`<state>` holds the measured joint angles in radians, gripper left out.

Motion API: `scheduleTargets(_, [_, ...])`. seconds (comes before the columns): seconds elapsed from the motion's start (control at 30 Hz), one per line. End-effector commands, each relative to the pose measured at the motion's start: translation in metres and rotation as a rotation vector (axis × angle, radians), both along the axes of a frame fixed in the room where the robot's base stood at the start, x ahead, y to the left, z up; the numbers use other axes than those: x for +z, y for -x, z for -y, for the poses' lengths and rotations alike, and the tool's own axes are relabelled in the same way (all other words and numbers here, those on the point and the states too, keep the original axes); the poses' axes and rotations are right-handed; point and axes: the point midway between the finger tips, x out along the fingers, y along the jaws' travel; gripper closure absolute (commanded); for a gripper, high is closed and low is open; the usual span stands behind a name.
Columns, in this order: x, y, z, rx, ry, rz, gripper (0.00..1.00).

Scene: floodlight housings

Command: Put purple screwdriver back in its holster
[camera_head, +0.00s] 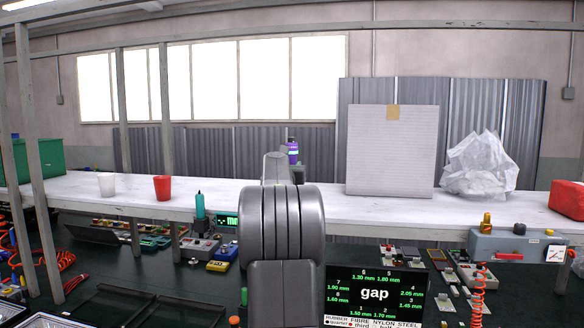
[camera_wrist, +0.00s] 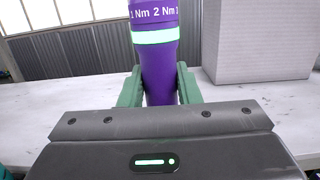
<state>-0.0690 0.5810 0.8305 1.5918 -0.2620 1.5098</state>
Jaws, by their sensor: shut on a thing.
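The purple screwdriver (camera_wrist: 158,62) stands roughly upright between the two green fingers of my gripper (camera_wrist: 158,84) in the wrist view. It has a pale green band and "1 Nm 2 Nm" markings, and its top is cut off. In the head view the purple screwdriver (camera_head: 293,152) shows above the white bench, just right of my arm, which hides most of my gripper. I cannot pick out an empty holster for it. A teal screwdriver-like tool (camera_head: 200,206) stands upright at the bench's front edge, left of my arm.
The white bench (camera_head: 75,193) carries a white cup (camera_head: 106,185), a red cup (camera_head: 162,188), a big pale box (camera_head: 392,150) and a crumpled clear bag (camera_head: 478,165). A dark lower surface in front holds several tools and a "gap" screen (camera_head: 375,294). Grey posts stand at left.

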Motion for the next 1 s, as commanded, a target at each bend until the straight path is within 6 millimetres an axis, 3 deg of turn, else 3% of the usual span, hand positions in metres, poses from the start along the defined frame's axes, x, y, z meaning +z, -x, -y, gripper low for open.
scheduleTargets(0.23, [0.003, 0.002, 0.000, 0.006, 0.001, 0.006, 1.00])
scheduleTargets(0.8, [-0.046, 0.001, 0.000, 0.006, 0.002, 0.005, 1.00])
scheduleTargets(1.0, [-0.055, 0.001, 0.000, 0.006, 0.002, 0.005, 1.00])
